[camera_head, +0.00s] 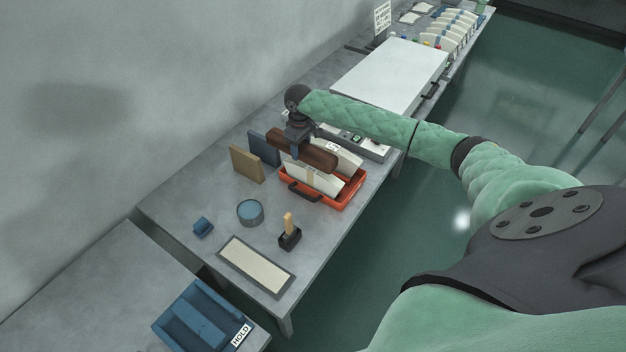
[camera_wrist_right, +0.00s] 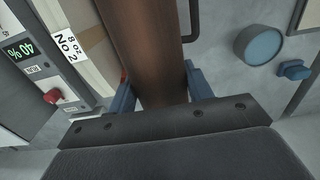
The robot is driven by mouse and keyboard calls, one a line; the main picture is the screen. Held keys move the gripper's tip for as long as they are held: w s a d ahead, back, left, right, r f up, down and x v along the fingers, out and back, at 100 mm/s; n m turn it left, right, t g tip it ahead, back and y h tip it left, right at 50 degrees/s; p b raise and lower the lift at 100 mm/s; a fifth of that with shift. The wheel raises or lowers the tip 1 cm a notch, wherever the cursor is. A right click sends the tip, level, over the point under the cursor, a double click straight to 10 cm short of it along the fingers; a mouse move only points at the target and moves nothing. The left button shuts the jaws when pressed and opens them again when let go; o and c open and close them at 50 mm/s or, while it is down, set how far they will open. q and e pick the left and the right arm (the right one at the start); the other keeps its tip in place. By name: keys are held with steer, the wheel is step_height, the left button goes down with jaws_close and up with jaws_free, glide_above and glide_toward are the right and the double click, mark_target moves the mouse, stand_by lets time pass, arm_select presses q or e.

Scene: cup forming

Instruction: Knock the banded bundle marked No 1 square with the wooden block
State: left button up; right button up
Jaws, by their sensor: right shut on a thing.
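My right gripper (camera_head: 299,140) is shut on the brown wooden block (camera_head: 318,158). In the right wrist view the block (camera_wrist_right: 148,45) sits between the two blue fingers (camera_wrist_right: 158,92). The block is over the orange tray (camera_head: 322,205), between two white bundles, and I cannot tell whether it touches either. The near bundle (camera_head: 327,184) has a tan band, and no number on it is readable. The far bundle (camera_head: 349,160) carries a tag; a tag reading No 2 (camera_wrist_right: 66,45) shows beside the block in the right wrist view. My left gripper is not in view.
A tan board (camera_head: 246,164) and a dark blue board stand left of the tray. A round blue-topped tin (camera_head: 250,212), a brush in a black holder (camera_head: 289,236) and a framed pad (camera_head: 255,265) are nearer. A grey device reading 40% (camera_wrist_right: 35,65) stands beyond the bundles.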

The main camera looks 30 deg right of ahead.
steer(key=shift+r, duration=2.55)
